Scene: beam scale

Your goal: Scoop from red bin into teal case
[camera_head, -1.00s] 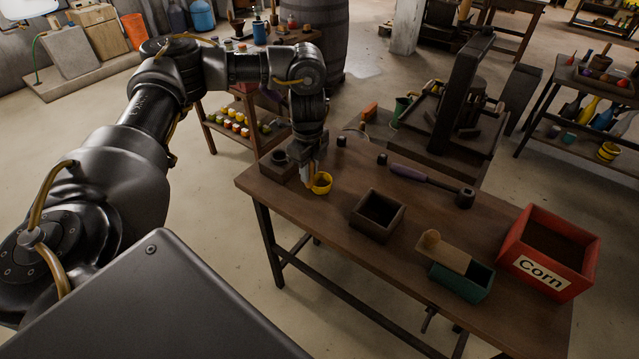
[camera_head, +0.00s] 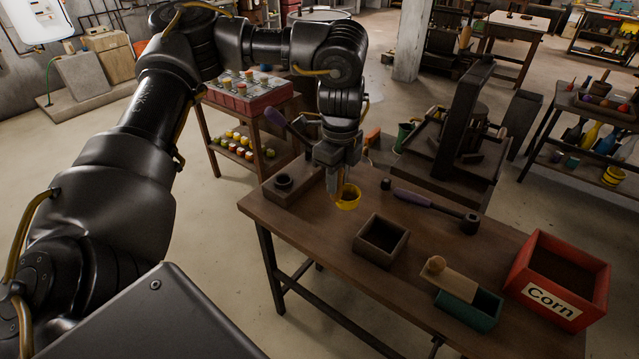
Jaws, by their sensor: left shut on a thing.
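The red bin (camera_head: 553,309), labelled "Corn", stands at the right end of the wooden table and has a dark inside. The teal case (camera_head: 484,316) stands left of it. A wooden lid (camera_head: 456,286) with a round knob lies across part of the case, leaving its right part open. My left gripper (camera_head: 335,190) points down over the table's left part, shut on the yellow scoop (camera_head: 349,204), whose round cup shows beside the fingers. The fingers partly hide the scoop's handle. Whether the scoop touches the table is unclear. My right gripper is not in view.
An open dark box (camera_head: 366,250) stands mid-table, between the scoop and the case. A purple-handled tool (camera_head: 425,203) lies along the back edge near the beam scale (camera_head: 460,130). A dark block (camera_head: 285,187) with a round socket is at the left end. The front left tabletop is clear.

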